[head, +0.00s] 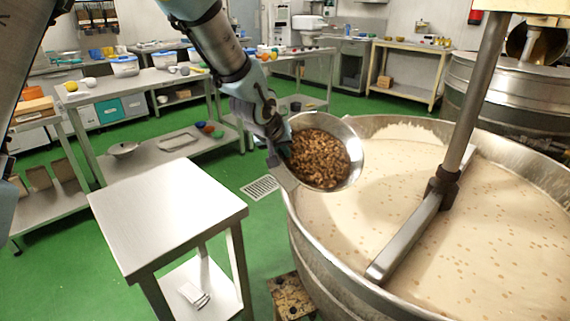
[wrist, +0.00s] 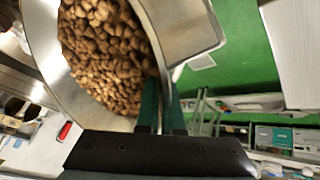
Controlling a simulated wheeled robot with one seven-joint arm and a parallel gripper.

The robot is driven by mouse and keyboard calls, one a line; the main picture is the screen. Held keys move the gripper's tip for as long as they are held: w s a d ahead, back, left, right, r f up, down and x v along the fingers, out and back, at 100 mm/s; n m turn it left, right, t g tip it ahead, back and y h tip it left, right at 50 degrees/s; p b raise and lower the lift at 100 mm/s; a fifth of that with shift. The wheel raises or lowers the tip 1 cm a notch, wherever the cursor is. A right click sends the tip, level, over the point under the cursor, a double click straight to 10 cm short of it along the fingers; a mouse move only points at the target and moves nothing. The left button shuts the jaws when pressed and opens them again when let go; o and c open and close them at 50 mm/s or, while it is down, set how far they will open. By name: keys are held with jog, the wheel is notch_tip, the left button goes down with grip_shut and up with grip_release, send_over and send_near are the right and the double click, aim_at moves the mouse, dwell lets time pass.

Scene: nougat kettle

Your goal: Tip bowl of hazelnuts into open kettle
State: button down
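A metal bowl (head: 353,172) full of brown hazelnuts (head: 318,158) is in the air at the left rim of the open kettle (head: 298,221), tilted toward the head camera. The nuts are still inside it. The kettle holds pale nougat (head: 400,200) dotted with light brown pieces. My gripper (head: 284,153) is shut on the bowl's left edge. In the wrist view the bowl (wrist: 50,60) and nuts (wrist: 110,55) fill the upper left, and my gripper's fingers (wrist: 163,105) meet the bowl's rim. The exact finger contact is partly hidden.
A steel mixer shaft (head: 475,100) with a flat arm (head: 415,225) stands inside the kettle, right of the bowl. A small bare metal table (head: 165,215) is to the left.

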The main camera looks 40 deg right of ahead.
jog(key=shift+s+r+t+h+b, duration=0.15)
jog(key=shift+r+t+h+b, duration=0.2)
jog(key=shift+b, duration=1.2)
jog(key=b, duration=0.4)
jog(key=r+t+b, duration=0.1)
jog(key=b, duration=0.4)
jog(key=shift+s+r+m+h, duration=0.25)
jog(key=shift+s+m, duration=0.05)
jog(key=s+r+t+b, duration=0.1)
jog(key=b, duration=0.6)
jog(key=a+t+h+b, duration=0.1)
jog(key=b, duration=0.7)
jog(key=shift+s+r+m, duration=0.3)
jog(key=shift+s+r, duration=0.05)
jog(key=shift+r, duration=0.05)
jog(key=b, duration=0.4)
jog(key=shift+s+a+r+t+b, duration=0.15)
jog(key=shift+s+r+t+b, duration=0.1)
jog(key=shift+r+t+b, duration=0.1)
jog(key=s+r+t+h+b, duration=0.1)
jog(key=b, duration=0.6)
jog(key=shift+s+a+r+m, duration=0.1)
jog(key=shift+a+r+m, duration=0.1)
jog(key=shift+m, duration=0.1)
jog(key=shift+s+a+r+t+b, duration=0.1)
jog(key=shift+s+r+t+b, duration=0.15)
jog(key=shift+b, duration=0.75)
